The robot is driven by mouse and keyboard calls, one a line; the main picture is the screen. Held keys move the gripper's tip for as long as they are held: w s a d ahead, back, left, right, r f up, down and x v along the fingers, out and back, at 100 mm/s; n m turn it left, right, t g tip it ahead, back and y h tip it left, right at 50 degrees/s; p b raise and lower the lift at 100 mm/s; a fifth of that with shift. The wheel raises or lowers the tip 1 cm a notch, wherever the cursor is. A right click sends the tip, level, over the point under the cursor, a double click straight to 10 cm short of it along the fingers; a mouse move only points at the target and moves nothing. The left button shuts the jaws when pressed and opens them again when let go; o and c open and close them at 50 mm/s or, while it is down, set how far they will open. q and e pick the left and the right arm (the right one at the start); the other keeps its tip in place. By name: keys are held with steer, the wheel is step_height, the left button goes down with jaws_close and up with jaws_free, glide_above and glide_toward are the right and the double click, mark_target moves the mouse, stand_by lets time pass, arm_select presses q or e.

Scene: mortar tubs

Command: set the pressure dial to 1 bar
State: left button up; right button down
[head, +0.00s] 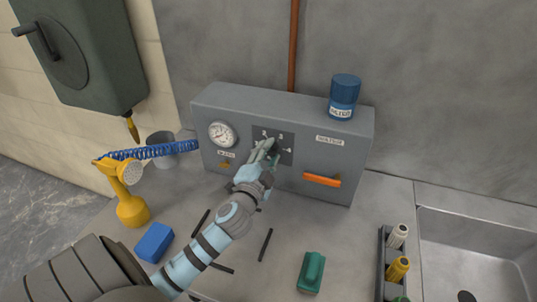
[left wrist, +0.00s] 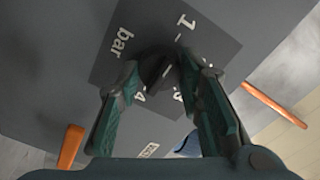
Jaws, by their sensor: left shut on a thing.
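The pressure dial's dark square plate (head: 287,155) is on the front of a grey box (head: 225,100), with numerals around its edge. In the left wrist view the plate (left wrist: 108,68) shows "1", "bar" and other numerals; the dark knob (left wrist: 151,66) is in its middle. My left gripper (head: 267,147) reaches the plate, and its fingers (left wrist: 159,70) are closed on the knob from both sides. The knob is mostly hidden in the head view. I cannot tell which numeral it points to. My right gripper is not in view.
A round gauge (head: 222,134) is left of the dial and an orange handle (head: 322,180) right of it. A blue canister (head: 344,97) stands on the box. A yellow sprayer (head: 131,207), blue block (head: 154,242), green tool (head: 312,271) and bottle rack (head: 382,265) stand around the bench.

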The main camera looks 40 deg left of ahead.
arm_select(q)
steer(key=shift+r, duration=0.1)
steer(key=o, duration=1.2)
steer(key=shift+w, duration=0.1)
steer(key=shift+s+d, duration=0.1)
steer(key=shift+s, duration=0.1)
steer(key=v, duration=1.1)
steer(key=shift+s+d, duration=0.15)
steer(key=shift+s, duration=0.15)
